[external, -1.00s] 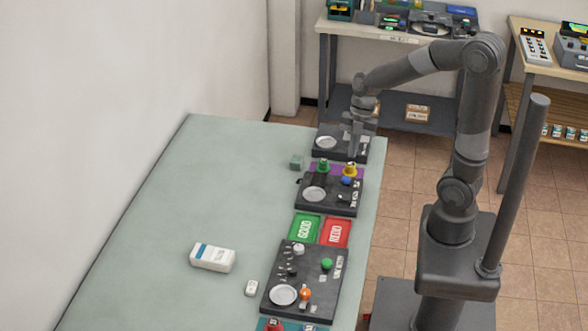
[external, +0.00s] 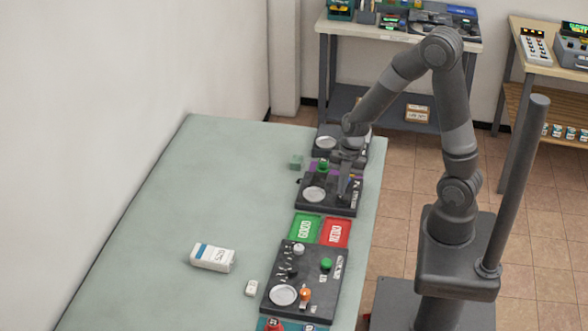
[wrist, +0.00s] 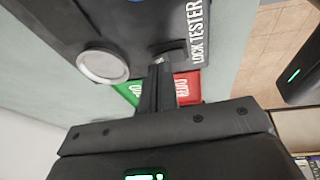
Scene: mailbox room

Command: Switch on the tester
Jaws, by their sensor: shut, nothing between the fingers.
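The lock tester (external: 316,207) is a dark panel on the bench, with a round silver dish (external: 315,193). In the wrist view the words LOCK TESTER show on the panel (wrist: 60,25), with the dish (wrist: 104,66) to the left of my fingers. My gripper (external: 343,194) is over the right part of this panel. The arm hides part of the panel in the external view.
A green GOOD tray (external: 306,228) and a red REDO tray (external: 335,232) lie just nearer the camera than the tester. A white box (external: 212,257) stands on the left; the bench's left side is mostly clear.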

